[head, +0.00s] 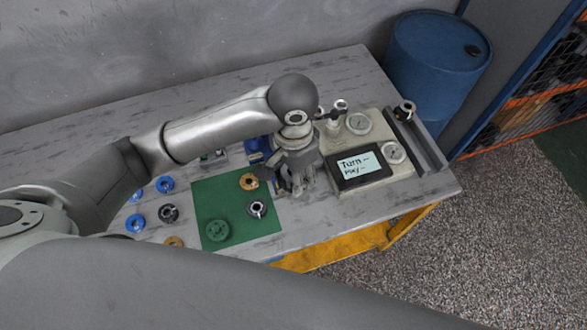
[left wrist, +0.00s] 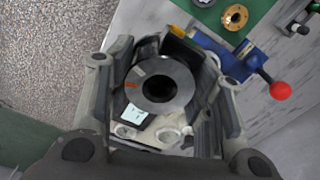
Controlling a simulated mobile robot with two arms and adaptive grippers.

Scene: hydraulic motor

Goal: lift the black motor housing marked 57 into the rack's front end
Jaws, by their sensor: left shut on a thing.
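My left gripper (head: 297,184) is over the table, just left of the gauge unit. In the left wrist view its fingers are closed around a dark round housing (left wrist: 160,84) with a wide grey ring face, a centre hole and a small orange mark. I cannot read a number on it. In the head view the gripper mostly hides it. The rack (head: 432,150) is a grey channel at the table's right end. A dark part with a light ring (head: 405,109) sits at its far end; its near end looks empty. My right gripper is not in view.
The gauge unit (head: 398,178) with a small screen stands between gripper and rack. A green mat (head: 210,194) holds several round parts. Blue rings (head: 135,223) lie further left. A blue vise with a red-knobbed lever (left wrist: 281,90) is near the gripper. A blue barrel (head: 430,70) stands behind.

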